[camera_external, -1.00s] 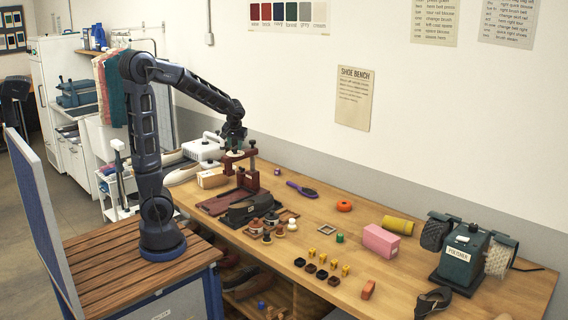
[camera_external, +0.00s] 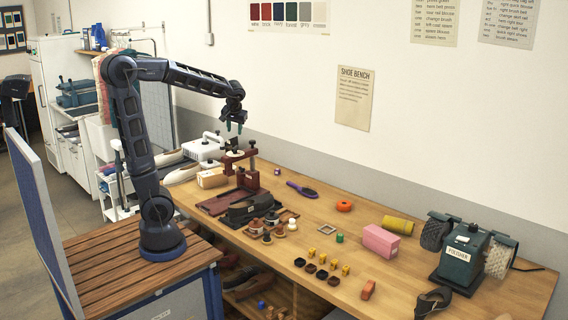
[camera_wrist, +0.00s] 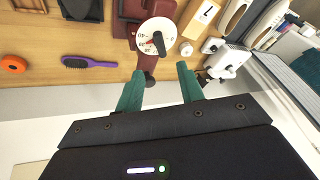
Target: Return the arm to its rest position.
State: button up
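My gripper (camera_external: 233,128) hangs from my raised arm above the dark red press (camera_external: 245,172) near the back of the bench. Its two green fingers point down and stand apart with nothing between them. In the wrist view my gripper (camera_wrist: 160,88) is also open and empty, with the round white dial (camera_wrist: 156,35) of the press just beyond the fingertips. The gripper touches nothing that I can see.
The wooden bench (camera_external: 300,210) holds a purple brush (camera_external: 302,189), an orange ring (camera_external: 344,206), a pink block (camera_external: 381,241) and a green polishing machine (camera_external: 467,255). A white iron-like appliance (camera_external: 205,147) stands left of the press. The wall is close behind.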

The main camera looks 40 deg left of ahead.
jog(key=s+d+f+m+t+h, duration=0.1)
jog(key=s+d+m+h, duration=0.1)
jog(key=s, duration=0.9)
jog(key=s+d+f+m+h, duration=0.1)
jog(key=s+d+m+h, duration=0.1)
jog(key=s, duration=0.9)
jog(key=shift+s+d+f+m+t, duration=0.2)
jog(key=shift+d+f+m+t, duration=0.2)
jog(key=shift+d+m, duration=0.55)
